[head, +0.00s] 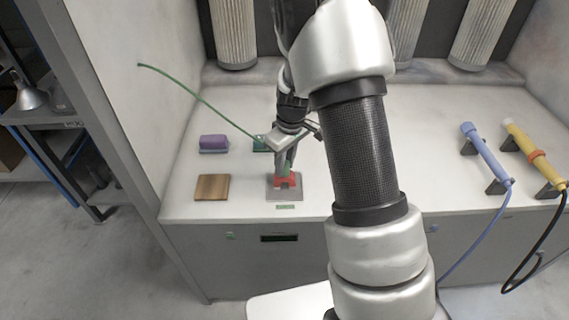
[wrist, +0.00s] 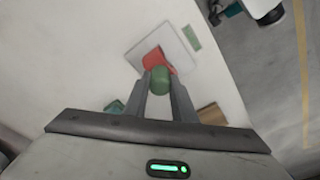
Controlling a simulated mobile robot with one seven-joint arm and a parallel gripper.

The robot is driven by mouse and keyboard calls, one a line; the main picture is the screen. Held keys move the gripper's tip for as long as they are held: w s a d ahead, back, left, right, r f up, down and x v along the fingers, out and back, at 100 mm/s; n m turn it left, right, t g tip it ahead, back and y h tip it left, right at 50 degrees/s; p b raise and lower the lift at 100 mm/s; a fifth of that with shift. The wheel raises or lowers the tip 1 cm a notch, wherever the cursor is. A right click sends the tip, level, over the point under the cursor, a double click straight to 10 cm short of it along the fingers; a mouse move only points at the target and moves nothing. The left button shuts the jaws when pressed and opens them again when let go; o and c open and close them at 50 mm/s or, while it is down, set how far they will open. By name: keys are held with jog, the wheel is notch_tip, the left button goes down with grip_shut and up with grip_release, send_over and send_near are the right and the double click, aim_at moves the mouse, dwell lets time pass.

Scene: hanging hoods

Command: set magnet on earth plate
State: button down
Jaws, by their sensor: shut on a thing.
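My gripper (head: 286,168) is shut on the magnet's green grip; the fingers also show in the wrist view (wrist: 160,85). The magnet (head: 285,183) has a red foot and a green upper part, with red (wrist: 153,60) visible beyond the green in the wrist view. It is upright over the square grey earth plate (head: 285,196) on the bench. The red foot looks to be on or just above the plate; I cannot tell if it touches. A green cable (head: 190,97) runs from near my gripper to the left wall.
A wooden block (head: 212,187) lies left of the plate, with a purple block (head: 213,142) behind it. A teal item (head: 261,144) is partly hidden behind my gripper. Blue (head: 485,152) and yellow (head: 530,152) torches rest on stands at right. The bench front edge is close.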

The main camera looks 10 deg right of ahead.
jog(key=shift+f, duration=0.2)
jog(key=c, duration=1.5)
grip_release()
jog(key=shift+r, duration=0.1)
